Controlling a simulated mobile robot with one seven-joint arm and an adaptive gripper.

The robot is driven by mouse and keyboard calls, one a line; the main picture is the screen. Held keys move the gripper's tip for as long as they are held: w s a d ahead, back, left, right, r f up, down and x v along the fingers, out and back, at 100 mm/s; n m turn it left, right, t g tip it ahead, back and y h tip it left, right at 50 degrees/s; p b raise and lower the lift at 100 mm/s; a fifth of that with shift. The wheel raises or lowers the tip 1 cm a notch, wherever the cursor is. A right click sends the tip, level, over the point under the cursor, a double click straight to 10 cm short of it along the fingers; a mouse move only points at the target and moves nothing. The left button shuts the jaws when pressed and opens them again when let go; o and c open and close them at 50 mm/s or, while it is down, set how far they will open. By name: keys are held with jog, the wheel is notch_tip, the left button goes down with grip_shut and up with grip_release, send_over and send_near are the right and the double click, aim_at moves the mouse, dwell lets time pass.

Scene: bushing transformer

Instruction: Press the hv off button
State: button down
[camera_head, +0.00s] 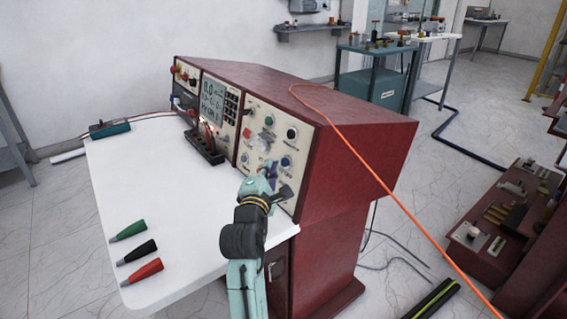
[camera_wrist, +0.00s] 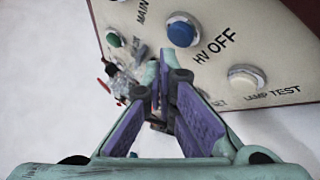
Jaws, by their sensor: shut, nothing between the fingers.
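The HV off button, a round blue button (camera_wrist: 182,30) in a light ring, is on the cream control panel (camera_wrist: 262,42) in the wrist view, with the words "HV OFF" beside it. My gripper (camera_wrist: 163,85) is shut and empty. Its fingertips appear just below the blue button in that picture, apart from it. In the head view my gripper (camera_head: 268,172) is in front of the lower part of the panel of the red console (camera_head: 330,140). Blue buttons show there, but the labels are too small to read.
A white button (camera_wrist: 245,78) marked "LAMP TEST" and a green button (camera_wrist: 113,39) are nearby. The white tabletop (camera_head: 165,190) holds green (camera_head: 128,231), black (camera_head: 137,252) and red (camera_head: 142,271) connectors. An orange cable (camera_head: 390,195) runs over the console.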

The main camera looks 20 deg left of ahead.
jog(key=shift+w+d+f+p, duration=0.1)
jog(key=shift+w+d+p, duration=0.15)
jog(key=shift+w+p, duration=0.1)
jog(key=shift+w+d+f+p, duration=0.15)
jog(key=shift+w+d+p, duration=0.15)
jog(key=shift+w, duration=0.1)
dwell(1.0)
jog(key=shift+s, duration=0.1)
jog(key=shift+s+a+r, duration=0.2)
jog(key=shift+s+a, duration=0.3)
jog(key=shift+s, duration=0.1)
jog(key=shift+s+a, duration=0.1)
jog(key=s+a, duration=0.1)
jog(key=s, duration=0.1)
jog(key=s+a+r+p, duration=0.1)
jog(key=a, duration=0.1)
jog(key=shift+s+r, duration=0.1)
jog(key=shift+s, duration=0.25)
jog(key=c, duration=2.3)
grip_release()
jog(key=shift+d, duration=0.1)
dwell(0.3)
